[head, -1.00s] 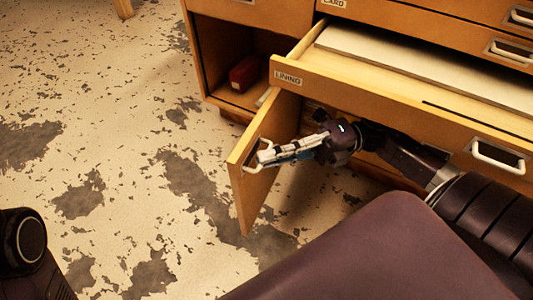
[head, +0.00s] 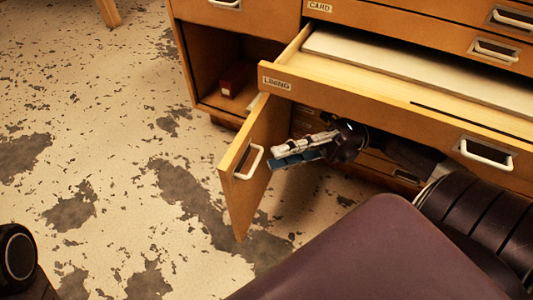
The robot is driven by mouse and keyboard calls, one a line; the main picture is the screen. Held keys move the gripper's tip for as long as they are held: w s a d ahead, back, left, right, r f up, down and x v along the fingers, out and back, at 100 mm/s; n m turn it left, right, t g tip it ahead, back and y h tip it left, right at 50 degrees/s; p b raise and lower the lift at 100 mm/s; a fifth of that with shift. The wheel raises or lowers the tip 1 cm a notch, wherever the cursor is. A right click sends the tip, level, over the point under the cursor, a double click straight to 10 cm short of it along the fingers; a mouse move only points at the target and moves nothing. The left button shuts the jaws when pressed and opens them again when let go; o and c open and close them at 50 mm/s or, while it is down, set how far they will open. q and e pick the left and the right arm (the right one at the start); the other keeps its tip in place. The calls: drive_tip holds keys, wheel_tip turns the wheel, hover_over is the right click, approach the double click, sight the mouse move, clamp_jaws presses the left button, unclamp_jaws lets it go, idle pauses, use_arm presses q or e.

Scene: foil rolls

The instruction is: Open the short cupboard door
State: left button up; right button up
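The short cupboard door (head: 240,195) is a wooden panel standing swung out from the cabinet, below the pulled-out drawer. Its pale loop handle (head: 249,162) shows clear on the face toward me. My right gripper (head: 272,156) is just right of the handle, in front of the door's right part. Its fingers, one pale and one blue, point left and are apart with nothing between them. It looks clear of the handle. My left gripper is not in view.
The drawer marked LINING (head: 370,97) sticks out above my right gripper and holds a pale board (head: 420,65). An open compartment at left holds a red box (head: 237,78). Inner drawers show behind the door. The worn floor (head: 110,170) at left is clear.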

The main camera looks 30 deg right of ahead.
drive_tip(key=s+d, duration=0.1)
drive_tip(key=d, duration=0.6)
drive_tip(key=shift+f, duration=0.4)
